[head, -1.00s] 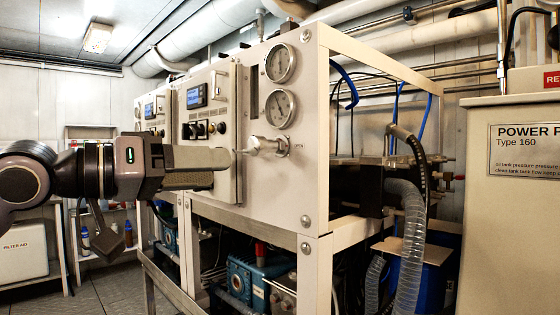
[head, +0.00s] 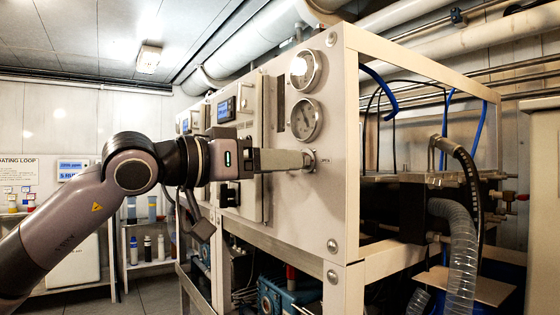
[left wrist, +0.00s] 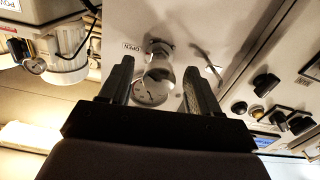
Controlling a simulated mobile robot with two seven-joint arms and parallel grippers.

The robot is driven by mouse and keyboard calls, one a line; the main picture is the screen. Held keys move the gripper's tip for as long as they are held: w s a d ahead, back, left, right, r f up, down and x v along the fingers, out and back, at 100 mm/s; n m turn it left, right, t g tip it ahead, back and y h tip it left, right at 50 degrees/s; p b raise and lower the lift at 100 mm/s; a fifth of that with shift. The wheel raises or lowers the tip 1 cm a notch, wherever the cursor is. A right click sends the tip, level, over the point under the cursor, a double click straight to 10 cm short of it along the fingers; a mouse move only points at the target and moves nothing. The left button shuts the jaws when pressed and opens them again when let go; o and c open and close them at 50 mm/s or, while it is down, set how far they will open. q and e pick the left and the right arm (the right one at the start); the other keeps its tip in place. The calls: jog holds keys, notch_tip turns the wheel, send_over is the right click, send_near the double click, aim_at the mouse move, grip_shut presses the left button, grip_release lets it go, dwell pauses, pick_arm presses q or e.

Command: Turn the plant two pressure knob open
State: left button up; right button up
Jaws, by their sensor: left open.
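The pressure knob (left wrist: 159,70) is a shiny metal knob on the pale front panel of the nearest cabinet. In the left wrist view it stands between the two black fingers of my left gripper (left wrist: 158,84), which is open. A gap shows on each side, so the fingers are around it but not closed on it. An OPEN label (left wrist: 132,47) is beside the knob. In the head view my left gripper (head: 303,160) reaches along the panel to the knob, and its finger hides most of it. My right gripper is in neither view.
Two round gauges (head: 305,119) sit above the knob on the panel. A panel with dark knobs and a small display (head: 222,110) is left of it. The open frame at the right holds hoses (head: 462,240). Shelves with bottles (head: 147,250) stand at the back left.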

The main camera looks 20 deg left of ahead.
pick_arm(q)
jog(key=shift+w+d, duration=0.5)
jog(key=shift+w, duration=0.05)
jog(key=c, duration=1)
